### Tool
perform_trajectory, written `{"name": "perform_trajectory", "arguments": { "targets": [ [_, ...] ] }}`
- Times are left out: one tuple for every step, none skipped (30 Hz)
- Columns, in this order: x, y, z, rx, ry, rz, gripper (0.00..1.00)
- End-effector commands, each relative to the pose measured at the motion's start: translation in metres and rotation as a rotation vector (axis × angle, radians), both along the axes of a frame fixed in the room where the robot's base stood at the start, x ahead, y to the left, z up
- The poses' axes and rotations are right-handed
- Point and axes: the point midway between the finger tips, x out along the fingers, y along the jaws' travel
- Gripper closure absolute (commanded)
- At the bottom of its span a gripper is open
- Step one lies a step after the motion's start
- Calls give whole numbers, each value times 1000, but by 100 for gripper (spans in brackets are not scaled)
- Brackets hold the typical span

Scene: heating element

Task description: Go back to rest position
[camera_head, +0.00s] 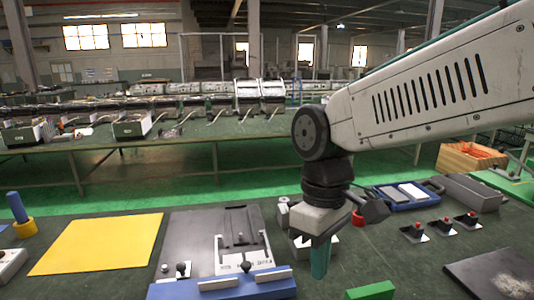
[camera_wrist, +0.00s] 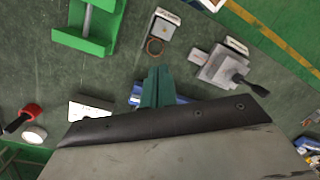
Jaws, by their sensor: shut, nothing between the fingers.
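My gripper (camera_head: 319,262) hangs from my arm with its green fingers pointing down, over the dark green worktable (camera_head: 215,209) just right of the black plate fixture (camera_head: 190,235). In the wrist view the green fingers (camera_wrist: 157,86) are together and hold nothing. They appear above the table surface and partly cover a blue object behind them.
A blue bar (camera_head: 222,284) lies along the fixture's front and a yellow sheet (camera_head: 100,244) is to its left. A green block (camera_head: 370,291), several red-knobbed parts (camera_head: 444,225) and a blue case (camera_head: 405,195) are right of my gripper. A green bracket (camera_wrist: 88,27) shows in the wrist view.

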Motion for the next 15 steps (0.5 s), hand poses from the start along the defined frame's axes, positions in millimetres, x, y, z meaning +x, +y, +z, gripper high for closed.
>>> {"name": "perform_trajectory", "arguments": {
  "targets": [
    [-9, -25, 2, -11, -23, -112, 100],
    [-14, -38, 2, -20, -37, -179, 100],
    [-21, -55, 1, -30, -54, -264, 100],
    [-27, -67, 0, -36, -66, -325, 100],
    [-33, -78, -1, -41, -78, -383, 100],
    [-42, -93, -2, -47, -95, -457, 100],
    [-48, -103, -3, -51, -107, -508, 100],
    [-54, -113, -4, -53, -121, -555, 100],
    [-63, -125, -6, -55, -138, -612, 100],
    [-69, -133, -7, -55, -151, -647, 100],
    [-75, -141, -8, -55, -164, -676, 100],
    [-82, -150, -9, -52, -182, -706, 100],
    [-86, -155, -9, -52, -193, -727, 100],
    [-90, -160, -9, -48, -205, -747, 100],
    [-94, -165, -8, -44, -220, -772, 100]
  ]
}}
